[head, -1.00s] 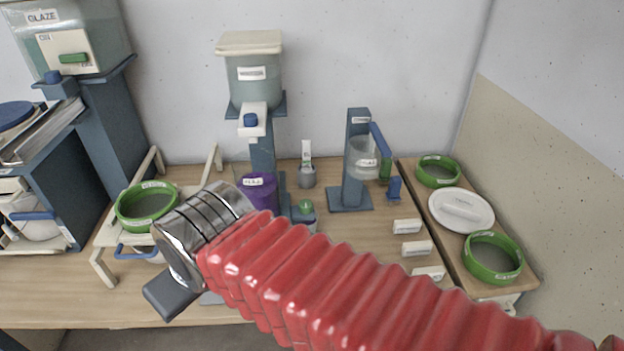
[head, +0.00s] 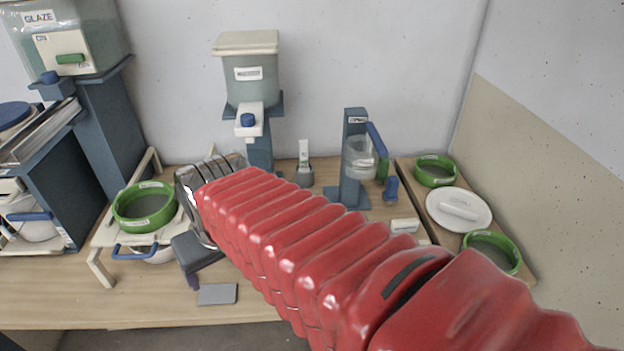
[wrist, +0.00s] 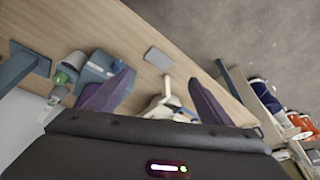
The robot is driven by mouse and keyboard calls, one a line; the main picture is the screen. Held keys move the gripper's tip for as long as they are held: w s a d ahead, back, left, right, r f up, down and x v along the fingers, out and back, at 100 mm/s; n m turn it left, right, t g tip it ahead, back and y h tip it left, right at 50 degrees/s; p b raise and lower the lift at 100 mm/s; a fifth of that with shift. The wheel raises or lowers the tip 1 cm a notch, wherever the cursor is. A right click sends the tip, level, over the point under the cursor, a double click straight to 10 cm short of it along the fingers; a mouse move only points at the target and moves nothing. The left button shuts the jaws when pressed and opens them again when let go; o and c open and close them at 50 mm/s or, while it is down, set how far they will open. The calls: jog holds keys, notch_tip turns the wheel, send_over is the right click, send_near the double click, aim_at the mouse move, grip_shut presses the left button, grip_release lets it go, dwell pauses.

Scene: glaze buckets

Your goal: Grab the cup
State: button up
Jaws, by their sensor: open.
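My gripper (wrist: 162,77) is open in the wrist view, its two purple fingers spread with nothing between them. In the head view my gripper (head: 194,284) is mostly hidden, with a dark part and a small purple tip low over the table. I cannot tell which vessel is the cup. A purple labelled cup is hidden behind my red arm now. A clear vessel (head: 359,163) hangs in a blue stand right of centre. A small grey cup (head: 304,178) with a white upright piece stands at the back.
A glaze dispenser (head: 247,88) stands behind. A white plate (head: 459,226) lies on the right board.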

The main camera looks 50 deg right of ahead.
jog(key=shift+o, duration=0.4)
jog(key=w+d+f+m+g, duration=0.1)
jog(key=w+d+f+m, duration=0.1)
jog(key=d+m, duration=0.5)
jog(key=d, duration=0.6)
jog(key=shift+w+d+f+g+y, duration=0.15)
jog(key=shift+d+f+g+y, duration=0.15)
jog(key=shift+d+f+y, duration=0.1)
jog(key=w+d+f+m+t+y, duration=0.1)
jog(key=w+d+m+y, duration=0.1)
jog(key=d+m, duration=1.8)
jog(key=shift+w+d+f+t, duration=0.2)
jog(key=shift+d+f+t, duration=0.1)
jog(key=shift+t, duration=0.1)
jog(key=shift+f, duration=0.15)
jog(key=x, duration=0.4)
jog(key=s+x, duration=0.1)
jog(key=x, duration=0.3)
jog(key=s+f+x, duration=0.1)
jog(key=x, duration=0.4)
jog(key=shift+s+d, duration=0.2)
jog(key=shift+d, duration=0.2)
jog(key=shift+x, duration=0.85)
